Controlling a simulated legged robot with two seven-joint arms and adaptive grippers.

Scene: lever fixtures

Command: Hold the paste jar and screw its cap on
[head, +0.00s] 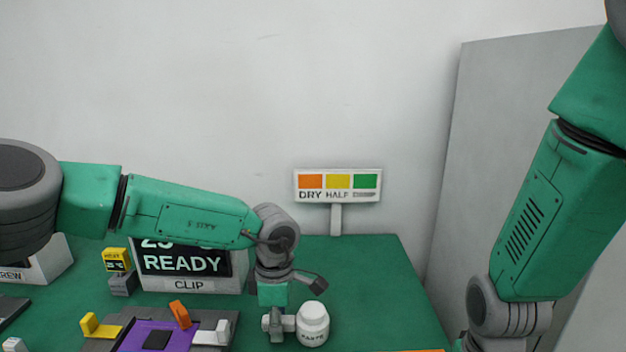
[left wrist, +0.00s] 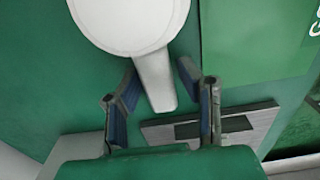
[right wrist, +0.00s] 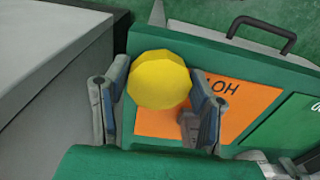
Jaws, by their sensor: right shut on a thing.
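The white paste jar (head: 313,328) stands on the green table with a white side handle pointing left. In the left wrist view its round white top (left wrist: 130,20) and handle (left wrist: 155,80) show. My left gripper (head: 275,325) is at the handle; in the left wrist view its fingers (left wrist: 158,100) stand open on either side of it, with gaps showing. My right gripper (right wrist: 158,100) is shut on a round yellow piece (right wrist: 158,78), which looks like the cap. The right gripper is out of the head view.
A purple panel (head: 180,335) with yellow, orange and white levers lies left of the jar. Behind stand a READY display (head: 185,264) and a DRY/HALF sign (head: 338,186). An orange label (right wrist: 245,108) lies under the right gripper. The table right of the jar is clear.

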